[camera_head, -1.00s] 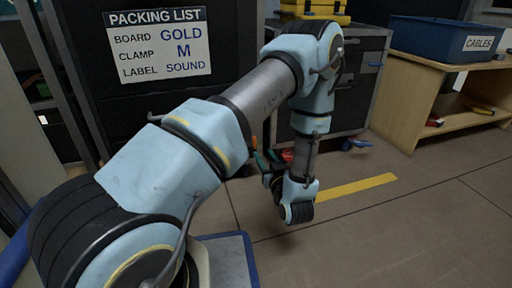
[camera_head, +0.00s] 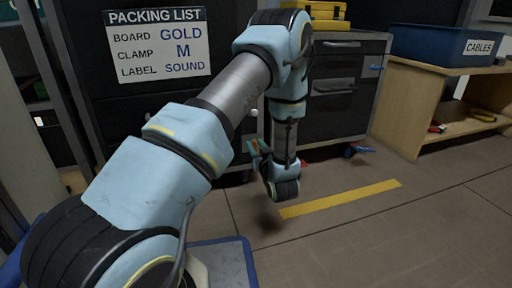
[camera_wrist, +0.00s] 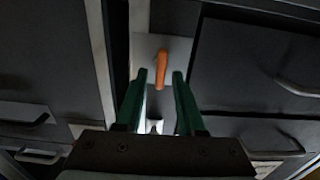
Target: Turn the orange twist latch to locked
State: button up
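The orange twist latch (camera_wrist: 161,68) shows in the wrist view, on a pale plate (camera_wrist: 147,46) between dark cabinet fronts. Its handle points roughly up and down in the picture. My gripper (camera_wrist: 157,76) has two green fingers, open and apart, with the latch's lower end appearing between their tips. I cannot tell how deep the latch lies between them or whether they touch it. In the head view, my gripper (camera_head: 257,150) is partly hidden by my own arm, low in front of the dark cabinet. The latch is not visible there.
Drawer handles (camera_wrist: 296,88) stick out near the latch. A packing list sign (camera_head: 158,47) hangs on the dark panel. Yellow cases (camera_head: 318,14) sit on the drawer cabinet (camera_head: 338,75). A blue cables bin (camera_head: 440,43) stands on a wooden shelf (camera_head: 408,100).

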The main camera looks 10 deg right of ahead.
grip_shut()
jog(key=shift+m+p, duration=0.3)
jog(key=shift+p, duration=0.25)
jog(key=m+p, duration=0.1)
jog(key=p, duration=0.1)
jog(key=shift+d+r+m+p, duration=0.15)
jog(key=shift+r+m+p, duration=0.05)
jog(key=shift+m+p, duration=0.2)
jog(key=m+p, duration=0.3)
jog(key=m, duration=0.2)
jog(key=f+m+p, duration=0.1)
jog(key=m+p, duration=0.2)
jog(key=m, duration=0.2)
jog(key=m+p, duration=0.3)
jog(key=m, duration=0.2)
jog(key=shift+d+f+p, duration=0.35)
jog(key=shift+d, duration=0.05)
jog(key=shift+m, duration=0.4)
